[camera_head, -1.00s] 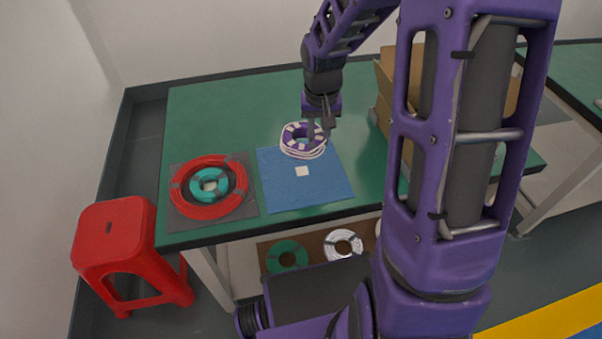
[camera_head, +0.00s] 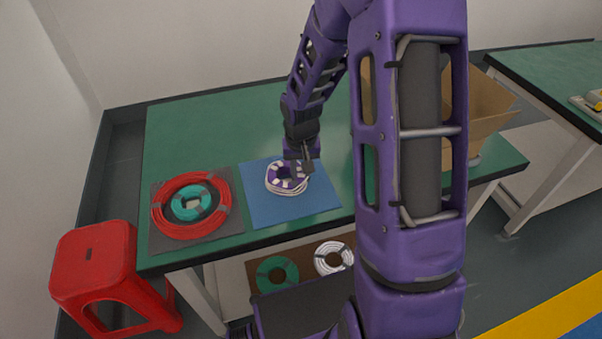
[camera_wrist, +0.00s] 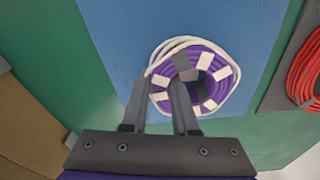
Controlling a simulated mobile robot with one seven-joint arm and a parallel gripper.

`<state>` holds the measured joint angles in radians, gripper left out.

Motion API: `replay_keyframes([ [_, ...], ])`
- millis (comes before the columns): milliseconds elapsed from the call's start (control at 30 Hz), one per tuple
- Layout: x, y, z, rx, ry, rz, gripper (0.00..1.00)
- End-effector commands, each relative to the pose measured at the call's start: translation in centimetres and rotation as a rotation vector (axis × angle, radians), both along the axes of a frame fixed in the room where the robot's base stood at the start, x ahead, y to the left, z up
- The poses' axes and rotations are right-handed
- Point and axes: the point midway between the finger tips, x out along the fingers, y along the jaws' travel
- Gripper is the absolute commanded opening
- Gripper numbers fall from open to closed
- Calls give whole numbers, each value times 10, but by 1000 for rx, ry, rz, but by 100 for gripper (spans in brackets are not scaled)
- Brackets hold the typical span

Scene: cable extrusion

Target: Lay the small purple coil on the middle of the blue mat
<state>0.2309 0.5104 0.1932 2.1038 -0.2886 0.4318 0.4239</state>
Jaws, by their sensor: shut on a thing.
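The small purple coil (camera_head: 289,171) has white wraps, and white cable loops lie around and under its edge. It is over the middle of the blue mat (camera_head: 322,196) in the head view. In the wrist view the coil (camera_wrist: 212,68) is over the blue mat (camera_wrist: 125,35). My gripper (camera_head: 306,163) is shut on the coil's side; in the wrist view one finger of my gripper (camera_wrist: 161,90) is outside the ring and the other in its hole. I cannot tell whether the coil touches the mat.
A red coil (camera_head: 226,190) with a teal coil (camera_head: 178,207) inside it lies on a grey mat (camera_head: 162,240) at left. Cardboard boxes (camera_head: 490,105) stand at right. Green (camera_head: 265,276) and white (camera_head: 320,262) coils lie on the shelf below. A red stool (camera_head: 95,250) stands at left.

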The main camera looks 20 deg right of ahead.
Motion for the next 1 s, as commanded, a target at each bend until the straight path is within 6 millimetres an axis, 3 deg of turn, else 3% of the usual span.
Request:
replay_keyframes([
  [67, 0, 0, -4, 0, 0, 0, 0],
  [100, 0, 0, -3, 0, 0, 0, 31],
  [267, 0, 0, -2, 0, 0, 0, 57],
  [667, 0, 0, 7, 0, -2, 0, 57],
  [1000, -8, 2, 77, -1, -4, -2, 57],
])
